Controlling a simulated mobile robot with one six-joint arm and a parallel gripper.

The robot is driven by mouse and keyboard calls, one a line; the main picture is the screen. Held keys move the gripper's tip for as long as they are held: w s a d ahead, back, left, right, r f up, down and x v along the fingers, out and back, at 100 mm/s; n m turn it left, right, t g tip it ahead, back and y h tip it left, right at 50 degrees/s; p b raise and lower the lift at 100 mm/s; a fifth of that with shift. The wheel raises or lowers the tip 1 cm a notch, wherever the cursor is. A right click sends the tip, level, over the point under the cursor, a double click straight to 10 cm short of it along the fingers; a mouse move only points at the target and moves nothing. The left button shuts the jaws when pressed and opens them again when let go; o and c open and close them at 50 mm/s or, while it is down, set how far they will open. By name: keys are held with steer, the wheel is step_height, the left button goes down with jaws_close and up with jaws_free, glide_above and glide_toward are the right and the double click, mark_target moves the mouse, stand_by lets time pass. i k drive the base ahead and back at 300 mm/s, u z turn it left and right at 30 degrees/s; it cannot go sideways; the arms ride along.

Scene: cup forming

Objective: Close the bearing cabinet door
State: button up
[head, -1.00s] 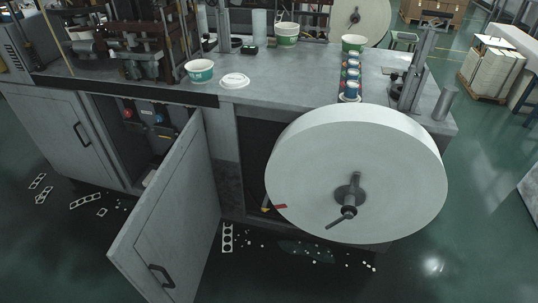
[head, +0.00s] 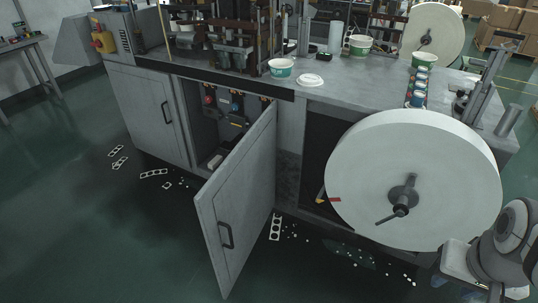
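The grey cabinet door (head: 240,200) in the head view stands swung out from the machine's front, wide open. Its dark bar handle (head: 226,234) is on the outer face near the free edge. Behind it the cabinet opening (head: 203,125) shows red and blue components inside. Part of the opening is hidden by the door. Part of my arm shows at the lower right edge, well away from the door. My gripper's fingers are not visible.
A large white paper reel (head: 405,165) juts out right of the door. A shut grey door (head: 147,115) is on the left. Punched scraps (head: 154,173) and small bits lie on the floor. The green floor in front and at left is mostly free.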

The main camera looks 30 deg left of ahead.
mark_target(233, 207)
steer(key=u, duration=1.5)
steer(key=i, duration=0.95)
steer(key=u, duration=0.75)
steer(key=k, duration=1.6)
steer(key=z, duration=0.3)
steer(key=i, duration=0.75)
